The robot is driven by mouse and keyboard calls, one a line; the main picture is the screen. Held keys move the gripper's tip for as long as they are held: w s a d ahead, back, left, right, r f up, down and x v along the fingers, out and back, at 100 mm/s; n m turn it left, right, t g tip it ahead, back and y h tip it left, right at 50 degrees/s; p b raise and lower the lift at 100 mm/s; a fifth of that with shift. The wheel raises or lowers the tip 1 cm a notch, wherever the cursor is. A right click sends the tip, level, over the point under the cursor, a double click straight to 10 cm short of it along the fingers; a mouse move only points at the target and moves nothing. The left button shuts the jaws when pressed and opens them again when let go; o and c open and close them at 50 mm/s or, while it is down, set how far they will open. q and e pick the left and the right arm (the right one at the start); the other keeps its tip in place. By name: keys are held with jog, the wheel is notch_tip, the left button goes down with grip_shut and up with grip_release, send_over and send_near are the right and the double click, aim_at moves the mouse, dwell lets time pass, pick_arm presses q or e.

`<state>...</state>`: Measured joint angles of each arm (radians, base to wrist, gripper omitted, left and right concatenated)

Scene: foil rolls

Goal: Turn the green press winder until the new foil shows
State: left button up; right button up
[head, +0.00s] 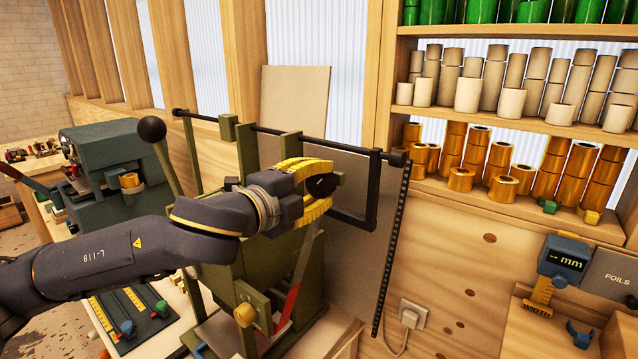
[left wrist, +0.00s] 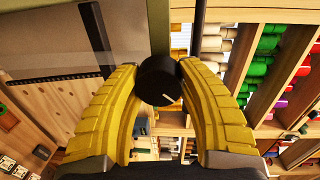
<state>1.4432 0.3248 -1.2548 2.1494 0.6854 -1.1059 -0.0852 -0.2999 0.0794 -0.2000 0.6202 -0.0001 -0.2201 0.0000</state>
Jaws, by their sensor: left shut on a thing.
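The green press (head: 285,265) stands on the bench in the middle of the head view. My left gripper (head: 322,184), with yellow fingers, is at its upper right side and is shut on a round black winder knob (head: 321,186). In the left wrist view the knob (left wrist: 159,80) sits between the fingertips (left wrist: 159,78) and has a white mark pointing to the lower right. A grey strip (head: 306,252) and a red part (head: 288,306) show below the gripper. I cannot tell whether either is foil. My right gripper is not in view.
A second, blue-green press (head: 105,160) stands to the left. Shelves at the right hold several gold rolls (head: 461,180) and beige rolls (head: 468,95). A black frame (head: 368,190) and grey panel (head: 345,258) are close to the gripper. A gauge (head: 564,258) stands at the lower right.

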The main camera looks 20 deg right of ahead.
pick_arm(q)
jog(key=o, duration=1.3)
jog(key=shift+a, duration=0.1)
jog(key=v, duration=1.2)
